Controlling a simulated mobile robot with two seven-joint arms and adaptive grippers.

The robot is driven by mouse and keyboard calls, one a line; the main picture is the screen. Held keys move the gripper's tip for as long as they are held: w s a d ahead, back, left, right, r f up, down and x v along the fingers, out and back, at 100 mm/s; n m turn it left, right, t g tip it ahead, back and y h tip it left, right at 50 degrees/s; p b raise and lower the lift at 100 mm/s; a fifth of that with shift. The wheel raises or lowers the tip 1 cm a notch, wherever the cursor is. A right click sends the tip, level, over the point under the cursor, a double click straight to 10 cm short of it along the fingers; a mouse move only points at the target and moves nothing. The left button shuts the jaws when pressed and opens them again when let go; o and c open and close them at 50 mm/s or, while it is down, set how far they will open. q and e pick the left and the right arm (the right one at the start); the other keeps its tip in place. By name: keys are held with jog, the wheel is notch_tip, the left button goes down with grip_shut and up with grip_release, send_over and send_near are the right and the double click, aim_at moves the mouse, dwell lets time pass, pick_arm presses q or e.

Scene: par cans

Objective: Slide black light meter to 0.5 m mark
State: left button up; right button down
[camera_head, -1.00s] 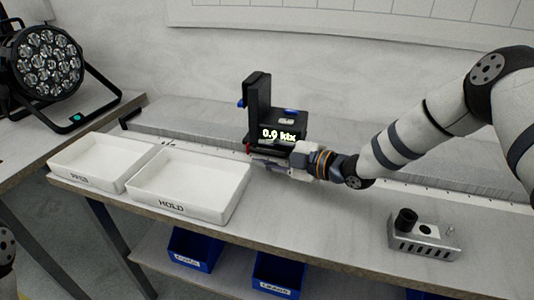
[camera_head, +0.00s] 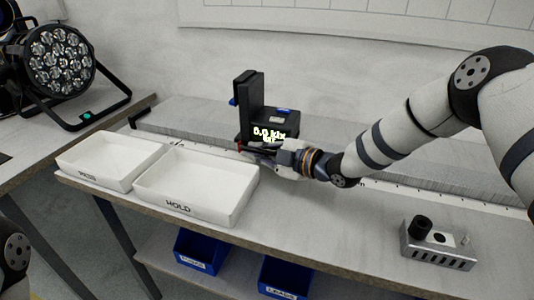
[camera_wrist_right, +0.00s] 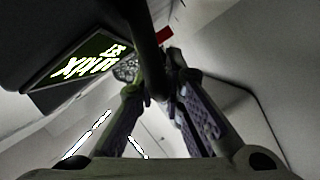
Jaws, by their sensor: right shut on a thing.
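The black light meter (camera_head: 250,100) stands upright on the rail along the back of the bench, behind the HOLD tray. Its lit display reads about 0.0 klx, with a smaller second line I cannot read. The display also shows upside down in the right wrist view (camera_wrist_right: 88,65). My right gripper (camera_head: 252,148) is at the meter's lower front. In the right wrist view its fingers (camera_wrist_right: 155,90) are shut around a dark post under the meter. The scale marks (camera_head: 400,187) run along the rail's front; their numbers are too small to read. My left gripper is out of view.
Two white trays, the PASS tray (camera_head: 108,184) and the HOLD tray (camera_head: 190,213), sit in front of the rail. A metal block with a black knob (camera_head: 437,258) stands at the right. A par can (camera_head: 62,62) stands at the left. Blue bins (camera_head: 200,250) sit below.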

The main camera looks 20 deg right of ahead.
jog(key=c, duration=1.7)
grip_release()
jog(key=shift+d, duration=0.1)
